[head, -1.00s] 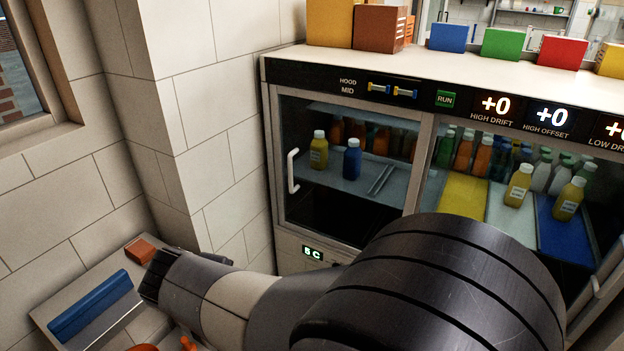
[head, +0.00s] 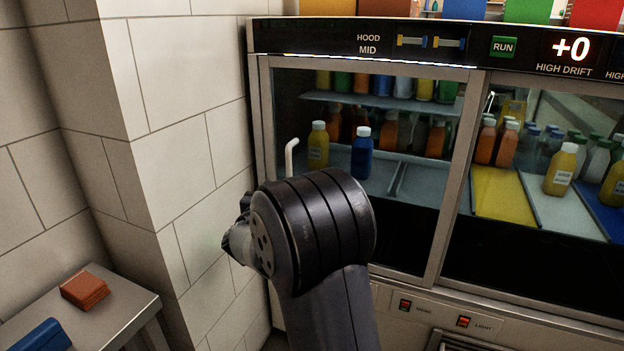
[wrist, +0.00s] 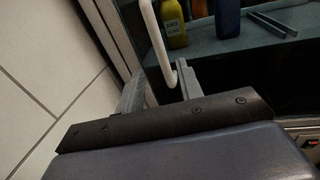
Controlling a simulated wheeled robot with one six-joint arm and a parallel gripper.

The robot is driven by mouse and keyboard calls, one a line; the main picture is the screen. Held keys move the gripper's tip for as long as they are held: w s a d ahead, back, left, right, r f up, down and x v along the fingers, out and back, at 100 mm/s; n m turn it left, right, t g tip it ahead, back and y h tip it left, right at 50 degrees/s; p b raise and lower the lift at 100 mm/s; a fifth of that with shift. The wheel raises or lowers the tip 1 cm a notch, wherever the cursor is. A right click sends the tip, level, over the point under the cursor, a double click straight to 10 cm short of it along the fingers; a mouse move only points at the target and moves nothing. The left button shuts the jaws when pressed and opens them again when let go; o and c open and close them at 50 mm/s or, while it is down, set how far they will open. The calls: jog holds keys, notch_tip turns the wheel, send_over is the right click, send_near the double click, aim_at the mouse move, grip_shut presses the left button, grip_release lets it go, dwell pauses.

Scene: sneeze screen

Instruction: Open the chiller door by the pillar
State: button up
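The chiller door by the pillar (head: 410,215) is a framed glass panel at the left end of the chiller and looks shut. Its white bar handle (head: 290,157) is on the door's left side; my arm hides the lower part in the head view. In the wrist view the handle (wrist: 155,40) comes down and hooks right at its lower end, between my two fingers. My gripper (wrist: 161,72) is open, one finger on each side of the handle in the picture. I cannot tell whether they touch it. In the head view my wrist mostly hides the gripper.
The tiled pillar (head: 170,130) stands close on the left of the door. A grey side table (head: 120,300) with a brown block (head: 85,290) and a blue object (head: 40,338) is at lower left. Bottles, including a blue one (head: 361,155), stand behind the glass.

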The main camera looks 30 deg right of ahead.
aim_at(288, 172)
jog(key=x, duration=1.1)
jog(key=shift+c, duration=0.2)
grip_shut()
